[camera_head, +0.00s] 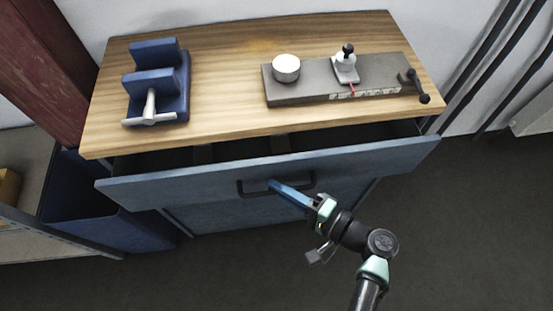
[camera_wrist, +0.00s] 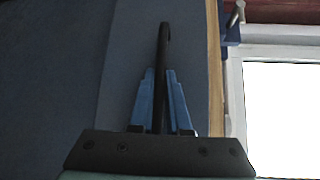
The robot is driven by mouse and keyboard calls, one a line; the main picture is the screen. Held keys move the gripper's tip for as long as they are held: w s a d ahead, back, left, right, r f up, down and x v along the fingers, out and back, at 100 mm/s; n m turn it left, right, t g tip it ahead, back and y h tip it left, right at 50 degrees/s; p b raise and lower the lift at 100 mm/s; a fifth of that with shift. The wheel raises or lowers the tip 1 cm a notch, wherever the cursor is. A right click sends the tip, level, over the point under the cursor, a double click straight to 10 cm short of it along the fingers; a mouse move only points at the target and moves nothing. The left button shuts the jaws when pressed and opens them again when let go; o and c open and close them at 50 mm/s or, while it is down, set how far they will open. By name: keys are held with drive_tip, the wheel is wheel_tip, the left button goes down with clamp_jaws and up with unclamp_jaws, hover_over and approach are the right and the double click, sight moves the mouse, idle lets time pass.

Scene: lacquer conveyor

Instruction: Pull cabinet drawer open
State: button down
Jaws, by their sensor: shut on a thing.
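The cabinet has a wooden top (camera_head: 225,70) and a blue-grey drawer (camera_head: 205,178). The drawer is partly open, with a dark gap between its front and the cabinet top. A dark bar handle (camera_head: 243,187) is on the drawer front; it also shows in the wrist view (camera_wrist: 164,45). My gripper (camera_head: 273,185) reaches the handle from the lower right. In the wrist view its two blue fingers (camera_wrist: 160,100) are shut on the handle, one on each side. The inside of the drawer is mostly in shadow.
A blue vise (camera_head: 155,85) stands on the left of the top. A grey fixture (camera_head: 320,88) with a white cylinder (camera_head: 286,68) and a small lever device (camera_head: 346,65) is on the right. A blue bin (camera_head: 90,205) stands at left. The dark floor (camera_head: 460,220) in front is clear.

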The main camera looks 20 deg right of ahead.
drive_tip(key=s+a+p, duration=0.3)
drive_tip(key=s+a, duration=0.1)
drive_tip(key=s, duration=1)
drive_tip(key=shift+s, duration=0.1)
drive_tip(key=c, duration=0.9)
unclamp_jaws()
drive_tip(key=b+v, duration=0.1)
drive_tip(key=v, duration=1.2)
drive_tip(key=shift+a, duration=0.1)
